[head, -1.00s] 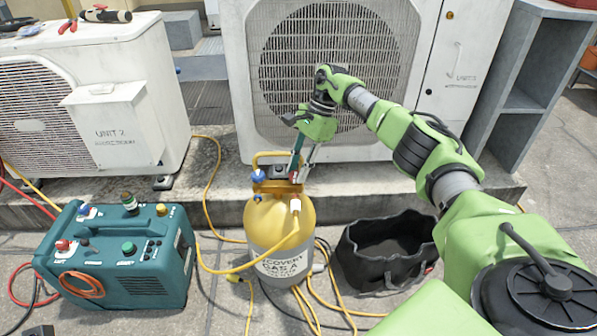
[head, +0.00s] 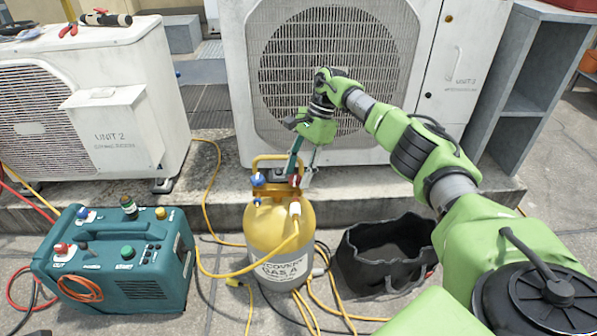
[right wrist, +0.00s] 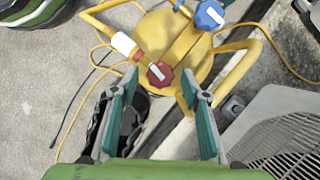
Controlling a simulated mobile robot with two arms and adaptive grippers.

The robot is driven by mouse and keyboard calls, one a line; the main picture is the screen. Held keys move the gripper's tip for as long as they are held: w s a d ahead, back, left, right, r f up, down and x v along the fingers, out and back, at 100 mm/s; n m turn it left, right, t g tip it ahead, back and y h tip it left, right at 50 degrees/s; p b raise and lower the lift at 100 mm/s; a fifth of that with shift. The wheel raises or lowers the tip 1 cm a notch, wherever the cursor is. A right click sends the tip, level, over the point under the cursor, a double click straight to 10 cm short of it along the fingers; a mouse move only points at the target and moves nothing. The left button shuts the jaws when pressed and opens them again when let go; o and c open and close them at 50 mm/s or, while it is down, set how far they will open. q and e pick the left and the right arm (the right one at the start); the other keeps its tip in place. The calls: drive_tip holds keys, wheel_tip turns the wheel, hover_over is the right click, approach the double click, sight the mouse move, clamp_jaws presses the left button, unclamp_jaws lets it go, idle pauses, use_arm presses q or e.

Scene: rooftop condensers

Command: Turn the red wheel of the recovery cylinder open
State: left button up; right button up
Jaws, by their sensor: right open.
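The yellow recovery cylinder (head: 276,228) stands upright on the ground in the head view. Its red wheel (head: 295,181) is at the top right, partly hidden by my gripper; the blue wheel (head: 258,181) is at the top left. My right gripper (head: 301,176) is open and points down at the red wheel. In the right wrist view, the red wheel (right wrist: 160,75) lies between the two teal fingertips of my right gripper (right wrist: 159,79), with a gap on each side. The blue wheel (right wrist: 209,15) is up and right of it. My left gripper is not in view.
A teal recovery machine (head: 118,262) stands left of the cylinder, and a black open bag (head: 375,283) right. A yellow hose (head: 240,269) and other hoses loop around the cylinder. A condenser unit (head: 325,150) on a concrete ledge (head: 215,205) stands close behind.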

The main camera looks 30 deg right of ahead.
drive_tip(key=v, duration=1.2)
